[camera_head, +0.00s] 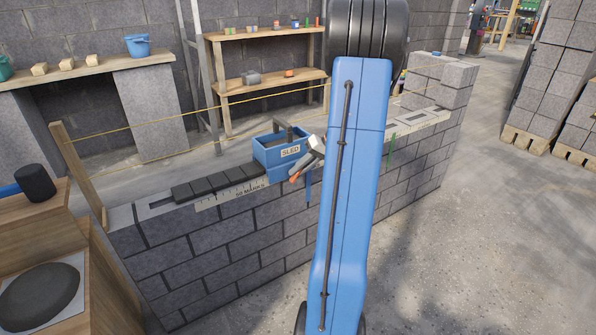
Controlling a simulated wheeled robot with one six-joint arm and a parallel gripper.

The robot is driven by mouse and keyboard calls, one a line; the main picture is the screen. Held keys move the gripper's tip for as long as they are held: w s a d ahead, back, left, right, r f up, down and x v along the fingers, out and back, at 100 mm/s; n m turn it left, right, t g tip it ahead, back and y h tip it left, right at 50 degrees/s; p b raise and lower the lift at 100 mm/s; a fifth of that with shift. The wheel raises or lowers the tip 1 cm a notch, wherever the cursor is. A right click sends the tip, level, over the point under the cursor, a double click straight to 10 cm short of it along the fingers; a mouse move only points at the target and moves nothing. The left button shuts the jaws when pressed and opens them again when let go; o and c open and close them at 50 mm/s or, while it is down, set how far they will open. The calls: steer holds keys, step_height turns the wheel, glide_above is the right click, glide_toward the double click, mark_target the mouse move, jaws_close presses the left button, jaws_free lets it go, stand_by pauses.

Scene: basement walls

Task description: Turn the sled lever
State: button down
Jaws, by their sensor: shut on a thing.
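The blue sled (272,152) with a "SLED" label sits on top of the block wall, at the far end of a row of dark strips. My gripper (308,160) is at the sled's right front corner, partly hidden behind my blue arm. It is shut on the sled lever (295,178), whose orange end shows low and left of the jaws. The rest of the lever is hidden by the gripper and arm.
The block wall (235,225) runs from left front to right back. A ruler marked "10 MARKS" (230,194) lies along its top. A yellow string (195,111) stretches above it from a wooden post (78,172). Wooden shelves (265,85) stand behind.

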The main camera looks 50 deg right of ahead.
steer(key=y, duration=0.1)
steer(key=m+t+y, duration=0.1)
steer(key=y, duration=0.1)
steer(key=t+y, duration=0.1)
steer(key=y, duration=0.1)
steer(key=shift+d+f+m, duration=0.2)
steer(key=shift+f+m, duration=0.1)
steer(key=shift+f, duration=0.05)
steer(key=t+y, duration=0.1)
steer(key=m+t+y, duration=0.1)
steer(key=y, duration=0.1)
steer(key=shift+f+y, duration=0.25)
steer(key=shift+y, duration=0.05)
steer(key=shift+s+m, duration=0.1)
steer(key=shift+m, duration=0.2)
steer(key=c, duration=1.8)
jaws_free()
steer(key=shift+d, duration=0.1)
steer(key=v, duration=1.7)
steer(key=shift+s+f, duration=0.1)
steer(key=shift+f, duration=0.2)
